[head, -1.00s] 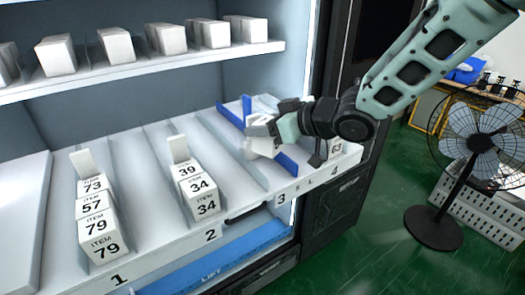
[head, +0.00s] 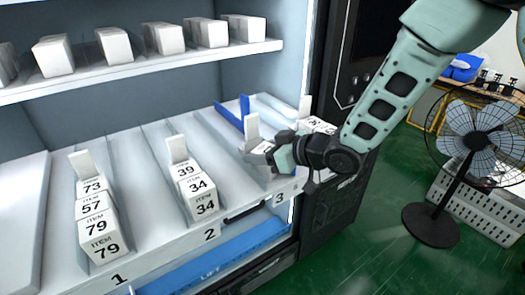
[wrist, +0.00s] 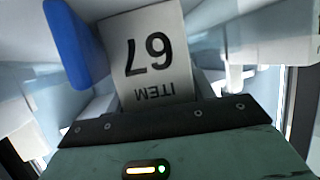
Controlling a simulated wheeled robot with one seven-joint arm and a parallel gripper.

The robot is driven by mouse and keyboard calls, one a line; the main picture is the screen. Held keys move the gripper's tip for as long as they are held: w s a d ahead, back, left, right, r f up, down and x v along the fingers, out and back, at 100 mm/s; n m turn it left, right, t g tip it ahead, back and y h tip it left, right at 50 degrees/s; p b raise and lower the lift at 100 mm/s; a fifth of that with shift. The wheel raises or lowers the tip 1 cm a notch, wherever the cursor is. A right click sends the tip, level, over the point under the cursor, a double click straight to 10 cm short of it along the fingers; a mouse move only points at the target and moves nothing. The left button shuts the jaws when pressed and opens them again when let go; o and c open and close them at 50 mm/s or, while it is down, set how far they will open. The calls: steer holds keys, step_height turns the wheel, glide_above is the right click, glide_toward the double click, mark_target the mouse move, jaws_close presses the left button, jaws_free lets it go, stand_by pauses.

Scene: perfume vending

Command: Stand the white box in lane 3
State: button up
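The white box (wrist: 153,58), marked ITEM 67, is at my gripper in the wrist view, its label upside down there. In the head view the box (head: 259,160) is partly hidden by my gripper (head: 265,151), which appears shut on it. It is over the front of lane 3, by the number 3 (head: 280,198). A white upright tab (head: 252,127) stands just behind it. I cannot tell whether the box touches the lane floor.
A blue strip (head: 228,116) lies behind on the left; its blue also shows in the wrist view (wrist: 66,42). Lane 1 boxes (head: 97,225) and lane 2 boxes (head: 203,195) stand to the left. A shelf (head: 130,68) is above.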

steer(key=o, duration=0.3)
steer(key=shift+o, duration=0.2)
steer(key=shift+r, duration=0.15)
steer(key=b+v, duration=0.2)
steer(key=v, duration=1)
steer(key=s+d+f+m+g+h+b, duration=0.1)
steer(key=s+f+g+h, duration=0.1)
steer(key=s, duration=0.6)
steer(key=s+d+f+m+g+h+b, duration=0.1)
steer(key=s+d+f+g+h, duration=0.1)
steer(key=s+h, duration=0.3)
steer(key=s+d+f+m+g+h+b, duration=0.1)
steer(key=s+d+f+g+h+b, duration=0.1)
steer(key=s, duration=0.9)
steer(key=shift+s+f+m+g+h, duration=0.3)
steer(key=shift+f+g+h, duration=0.15)
steer(key=shift+g+h, duration=0.35)
